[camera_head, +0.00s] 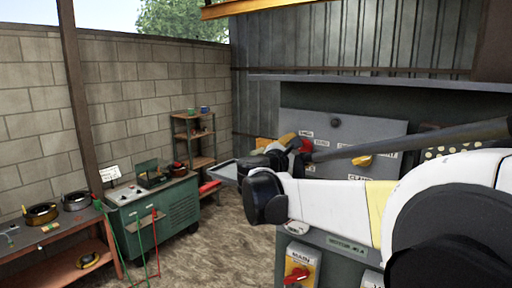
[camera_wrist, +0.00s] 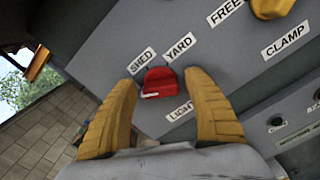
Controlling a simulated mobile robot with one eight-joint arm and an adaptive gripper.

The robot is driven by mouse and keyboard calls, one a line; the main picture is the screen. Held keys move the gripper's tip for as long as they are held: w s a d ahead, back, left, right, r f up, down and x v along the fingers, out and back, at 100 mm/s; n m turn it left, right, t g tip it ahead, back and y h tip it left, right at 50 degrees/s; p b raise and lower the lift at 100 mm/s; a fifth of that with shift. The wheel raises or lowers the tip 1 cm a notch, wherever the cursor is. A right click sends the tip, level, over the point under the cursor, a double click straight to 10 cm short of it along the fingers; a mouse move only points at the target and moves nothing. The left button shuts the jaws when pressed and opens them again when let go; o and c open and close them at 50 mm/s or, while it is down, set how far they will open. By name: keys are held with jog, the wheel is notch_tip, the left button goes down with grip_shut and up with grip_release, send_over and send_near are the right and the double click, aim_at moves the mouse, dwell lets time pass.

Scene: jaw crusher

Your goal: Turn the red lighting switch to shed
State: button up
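The red lighting switch (camera_wrist: 160,82) is a rounded knob on a sloped grey panel (camera_wrist: 115,38). A white mark shows at its lower left edge. The SHED label (camera_wrist: 141,61) sits at its upper left and the YARD label (camera_wrist: 179,47) above it to the right. In the head view the red switch (camera_head: 305,145) shows just right of my gripper (camera_head: 277,141).
A yellow knob (camera_wrist: 271,8) with FREE and CLAMP labels is on the same panel. A separate red MAIN switch (camera_head: 297,273) is lower down. A dark bar (camera_head: 420,138) crosses before the panel. A green machine (camera_head: 150,210) and bench (camera_head: 50,240) stand left.

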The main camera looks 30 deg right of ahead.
jog(key=c, duration=1)
jog(key=shift+o, duration=0.2)
jog(key=shift+m, duration=0.3)
jog(key=m+b, duration=0.1)
jog(key=m, duration=0.4)
jog(key=shift+s+f+m+b, duration=0.1)
jog(key=shift+m+b, duration=0.2)
jog(key=shift+b, duration=0.05)
jog(key=m+b, duration=0.1)
jog(key=m, duration=0.4)
jog(key=shift+m, duration=0.4)
jog(key=o, duration=1.2)
jog(key=shift+f, duration=0.1)
